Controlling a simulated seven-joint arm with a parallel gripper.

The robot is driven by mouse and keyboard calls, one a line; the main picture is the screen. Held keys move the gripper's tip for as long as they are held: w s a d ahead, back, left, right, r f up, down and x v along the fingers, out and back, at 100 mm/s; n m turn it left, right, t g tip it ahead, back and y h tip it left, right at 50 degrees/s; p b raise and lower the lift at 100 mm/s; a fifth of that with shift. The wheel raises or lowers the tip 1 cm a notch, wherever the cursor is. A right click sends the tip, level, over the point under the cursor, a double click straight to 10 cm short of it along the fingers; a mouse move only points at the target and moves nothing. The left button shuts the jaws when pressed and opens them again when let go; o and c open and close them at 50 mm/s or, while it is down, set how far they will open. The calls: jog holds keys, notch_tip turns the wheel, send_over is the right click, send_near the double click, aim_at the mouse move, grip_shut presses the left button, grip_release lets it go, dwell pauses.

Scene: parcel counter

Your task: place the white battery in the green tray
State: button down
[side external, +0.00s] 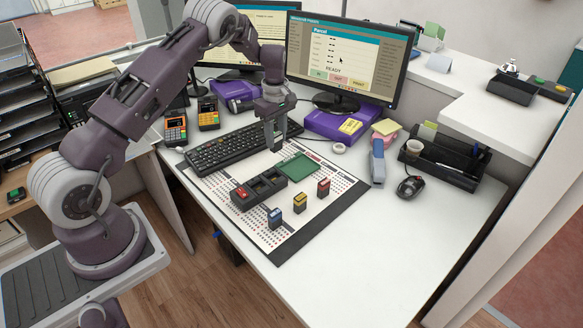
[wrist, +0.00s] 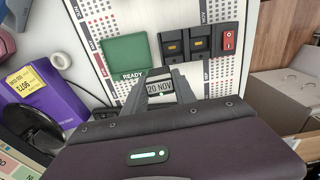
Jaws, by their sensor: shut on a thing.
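In the wrist view, a pale block marked "20 NOV" (wrist: 160,87), seemingly the white battery, sits between the fingers of my gripper (wrist: 161,93). My gripper is shut on it. In the side view, my gripper (side external: 274,147) points down just behind the green tray (side external: 299,167); the battery is hardly visible there. The flat, square green tray also shows in the wrist view (wrist: 127,54), up and left of the held block, and looks empty. I cannot tell the exact height of the block above the mat.
A black slotted holder (side external: 262,187) with a red block (side external: 242,193) in one slot stands left of the tray. Blue (side external: 275,217), yellow (side external: 300,202) and red (side external: 323,187) batteries stand on the printed mat's front. A keyboard (side external: 240,147) lies behind; a tape roll (side external: 339,148) lies right.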

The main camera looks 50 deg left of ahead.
jog(key=w+d+f, duration=0.1)
jog(key=w+d, duration=0.1)
jog(key=w, duration=0.3)
send_over(293, 172)
jog(key=shift+m, duration=0.4)
notch_tip(293, 172, down, 9)
jog(key=shift+f, duration=0.15)
jog(key=shift+f, duration=0.15)
jog(key=c, duration=1)
grip_release()
